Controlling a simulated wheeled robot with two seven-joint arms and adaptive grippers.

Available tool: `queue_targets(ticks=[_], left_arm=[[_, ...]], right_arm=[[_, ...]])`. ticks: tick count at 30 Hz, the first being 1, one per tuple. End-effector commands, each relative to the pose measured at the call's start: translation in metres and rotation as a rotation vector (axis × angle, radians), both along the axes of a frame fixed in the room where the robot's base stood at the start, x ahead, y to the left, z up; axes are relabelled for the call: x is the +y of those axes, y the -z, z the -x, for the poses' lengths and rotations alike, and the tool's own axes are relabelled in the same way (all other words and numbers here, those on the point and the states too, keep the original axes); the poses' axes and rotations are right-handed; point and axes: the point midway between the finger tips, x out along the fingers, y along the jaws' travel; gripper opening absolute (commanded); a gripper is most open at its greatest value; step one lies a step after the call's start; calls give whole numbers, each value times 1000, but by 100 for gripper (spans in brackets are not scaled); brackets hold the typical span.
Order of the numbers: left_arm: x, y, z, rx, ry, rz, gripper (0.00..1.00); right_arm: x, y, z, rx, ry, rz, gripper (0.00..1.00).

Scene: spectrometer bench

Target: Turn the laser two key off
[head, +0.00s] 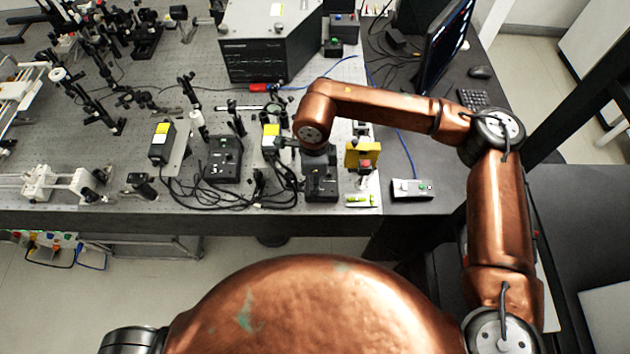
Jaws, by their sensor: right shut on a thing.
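My right arm reaches in from the right over the bench. My right gripper (319,160) points down at the back part of a small black laser controller box (321,188) near the front edge of the bench. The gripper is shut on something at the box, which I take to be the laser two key. The key itself is hidden under the gripper, so its turn position does not show. A similar black controller box (225,158) stands to the left, clear of the gripper. My left gripper is not in view.
A yellow mount (361,155) stands just right of the gripper. A grey switch box (412,189) lies further right. Laser heads with yellow labels (162,135) and loose black cables (232,195) lie to the left. A large dark instrument (268,45) stands behind.

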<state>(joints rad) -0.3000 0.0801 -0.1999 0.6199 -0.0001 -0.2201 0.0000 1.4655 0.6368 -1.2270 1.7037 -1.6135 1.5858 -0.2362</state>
Motion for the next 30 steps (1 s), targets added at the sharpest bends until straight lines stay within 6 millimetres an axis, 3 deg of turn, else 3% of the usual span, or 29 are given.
queue_targets(ticks=[7, 8, 15, 24, 30], left_arm=[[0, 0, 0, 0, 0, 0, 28], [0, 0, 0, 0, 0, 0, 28], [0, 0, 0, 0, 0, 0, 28], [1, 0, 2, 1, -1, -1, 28], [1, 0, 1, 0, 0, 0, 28]], right_arm=[[1, -1, -1, -3, 0, -2, 0], [1, -1, -1, -3, 0, -2, 18], [0, -1, 0, -1, 1, -1, 33], [0, -2, 0, -1, 1, -1, 33], [0, -28, -1, -4, 1, -1, 33]])
